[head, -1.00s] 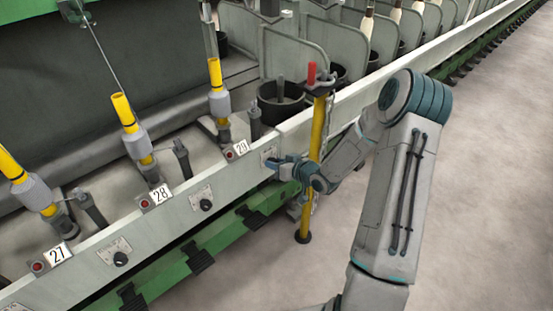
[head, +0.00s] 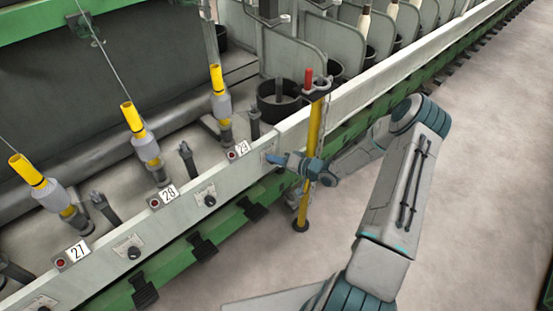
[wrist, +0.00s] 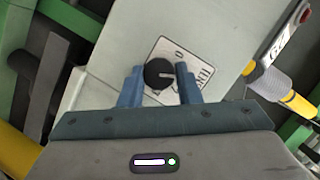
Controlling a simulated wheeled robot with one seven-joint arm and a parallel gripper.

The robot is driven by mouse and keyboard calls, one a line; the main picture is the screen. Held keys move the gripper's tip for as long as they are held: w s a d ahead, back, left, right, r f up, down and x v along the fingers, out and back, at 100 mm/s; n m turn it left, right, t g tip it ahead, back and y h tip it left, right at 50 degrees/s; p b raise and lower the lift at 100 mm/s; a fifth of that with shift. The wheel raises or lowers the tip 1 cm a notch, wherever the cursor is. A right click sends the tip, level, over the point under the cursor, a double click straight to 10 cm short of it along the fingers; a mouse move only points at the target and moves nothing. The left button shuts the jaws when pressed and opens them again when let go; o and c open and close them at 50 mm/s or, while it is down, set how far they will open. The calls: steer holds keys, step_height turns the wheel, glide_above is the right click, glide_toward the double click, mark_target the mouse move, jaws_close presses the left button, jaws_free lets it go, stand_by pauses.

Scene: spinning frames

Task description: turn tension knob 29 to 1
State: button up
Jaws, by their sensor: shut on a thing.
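The tension knob 29 (wrist: 158,73) is a round black knob with a pale pointer line, on a white dial plate (wrist: 184,62) with printed marks. In the wrist view my gripper (wrist: 159,78) has its two blue fingers on either side of the knob, shut on it. The pointer line points to the right in that view, toward one finger. In the head view my gripper (head: 270,158) is at the rail just right of the number tag 29 (head: 243,149) and hides the knob there.
Knobs for 28 (head: 210,201) and 27 (head: 134,253) sit on the same pale rail (head: 180,215). A yellow post (head: 314,140) with a red top stands close beside my gripper and forearm. Black pedals (head: 203,245) line the green lower beam. The floor on the right is clear.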

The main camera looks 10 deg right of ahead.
stand_by(0.5)
steer(key=o, duration=1)
steer(key=shift+c, duration=0.2)
steer(key=shift+d, duration=0.1)
steer(key=p+v, duration=0.1)
steer(key=v, duration=1.3)
steer(key=shift+f, duration=0.15)
